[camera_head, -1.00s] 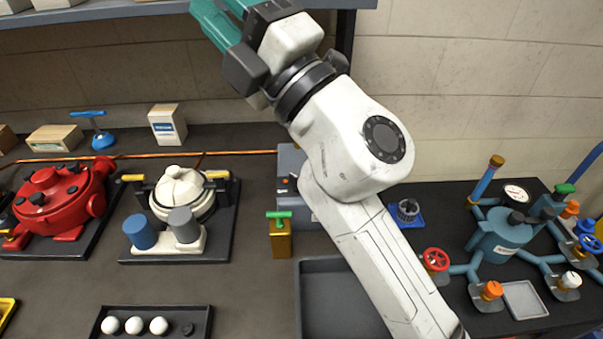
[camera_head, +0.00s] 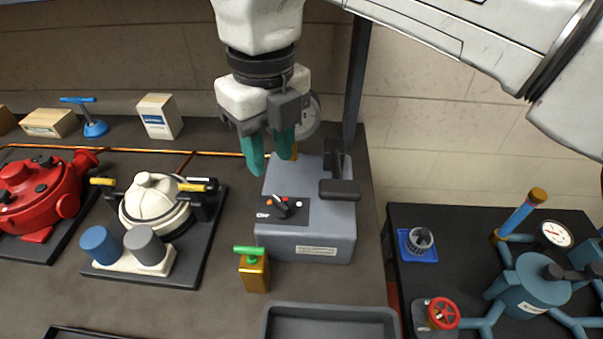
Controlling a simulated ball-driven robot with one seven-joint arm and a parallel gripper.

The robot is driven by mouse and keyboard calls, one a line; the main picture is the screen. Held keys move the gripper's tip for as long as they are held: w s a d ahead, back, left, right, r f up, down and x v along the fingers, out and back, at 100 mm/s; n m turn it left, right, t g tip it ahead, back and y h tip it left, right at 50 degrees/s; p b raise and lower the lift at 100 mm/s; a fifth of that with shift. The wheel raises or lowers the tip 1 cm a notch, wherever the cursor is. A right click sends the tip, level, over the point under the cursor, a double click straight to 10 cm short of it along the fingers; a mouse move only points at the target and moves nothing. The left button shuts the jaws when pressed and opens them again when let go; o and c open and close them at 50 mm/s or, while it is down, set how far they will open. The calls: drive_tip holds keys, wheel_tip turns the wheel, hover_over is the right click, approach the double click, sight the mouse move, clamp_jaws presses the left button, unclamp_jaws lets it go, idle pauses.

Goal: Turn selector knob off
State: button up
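The selector knob (camera_head: 281,207) is a small dark knob with a pointer on the dark panel of a grey control box (camera_head: 318,238). A small orange-red spot and a small light spot show on the panel near it. My gripper (camera_head: 270,165) points down over the back left part of the box, above and behind the knob in the picture. Its two green fingers are apart with nothing visible between them. The fingers appear clear of the knob.
A black lever (camera_head: 340,190) stands on the box's right side. A grey tray (camera_head: 330,312) lies at the front. A gap separates the right table.

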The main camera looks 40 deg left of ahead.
sight(281, 202)
drive_tip(key=f, duration=0.3)
drive_tip(key=f+p, duration=0.1)
drive_tip(key=f, duration=0.3)
drive_tip(key=w+f, duration=0.1)
drive_tip(key=f, duration=0.2)
drive_tip(key=shift+d+f, duration=0.2)
drive_tip(key=shift+f, duration=0.1)
clamp_jaws()
